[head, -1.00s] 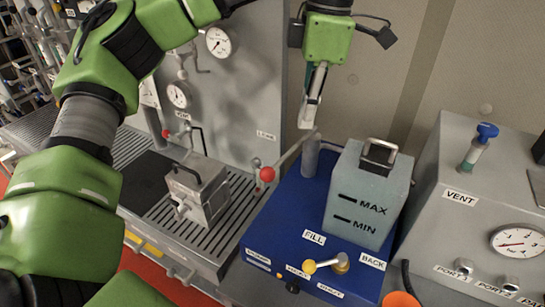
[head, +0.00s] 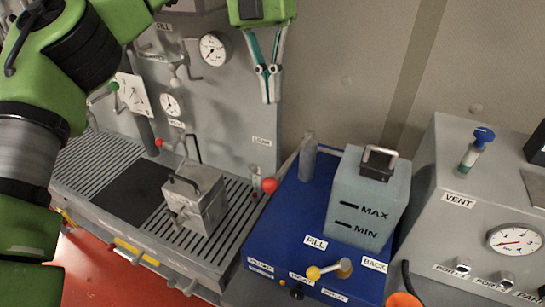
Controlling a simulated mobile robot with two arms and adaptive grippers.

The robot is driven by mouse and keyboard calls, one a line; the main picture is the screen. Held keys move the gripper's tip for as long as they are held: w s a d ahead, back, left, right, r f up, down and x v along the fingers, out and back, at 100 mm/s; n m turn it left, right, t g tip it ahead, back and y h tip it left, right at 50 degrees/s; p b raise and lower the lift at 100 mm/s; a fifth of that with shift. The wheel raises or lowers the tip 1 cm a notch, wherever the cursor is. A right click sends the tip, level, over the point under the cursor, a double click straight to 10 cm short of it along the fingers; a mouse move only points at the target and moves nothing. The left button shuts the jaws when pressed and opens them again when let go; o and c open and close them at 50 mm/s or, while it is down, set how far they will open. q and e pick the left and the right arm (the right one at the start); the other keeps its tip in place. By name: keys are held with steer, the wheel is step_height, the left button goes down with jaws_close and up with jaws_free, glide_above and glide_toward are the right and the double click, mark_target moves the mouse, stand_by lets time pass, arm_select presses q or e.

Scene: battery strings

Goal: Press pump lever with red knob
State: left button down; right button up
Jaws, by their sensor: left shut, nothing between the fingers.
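The pump lever's red knob (head: 269,185) is at the left edge of the blue pump base (head: 285,215). Its thin rod runs back toward the grey upright cylinder (head: 308,160) on that base. My left gripper (head: 270,101) hangs from the top of the picture, fingers pointing down, shut and empty. In the picture its tips are well above the red knob and apart from it, in front of the grey panel and wall. My right gripper is not in view.
A grey tank (head: 358,200) marked MAX and MIN stands on the base, with a yellow-knobbed valve (head: 314,272) in front. A metal box (head: 196,200) sits on the slatted tray at left. A VENT panel (head: 445,235) with a gauge stands at right.

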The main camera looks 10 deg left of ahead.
arm_select(q)
steer(key=shift+f, duration=0.1)
steer(key=b, duration=0.2)
glide_toward(278, 172)
steer(key=p+x, duration=0.3)
steer(key=x, duration=0.3)
steer(key=shift+p, duration=0.3)
steer(key=shift+s+d+f, duration=0.1)
steer(key=shift+f, duration=0.35)
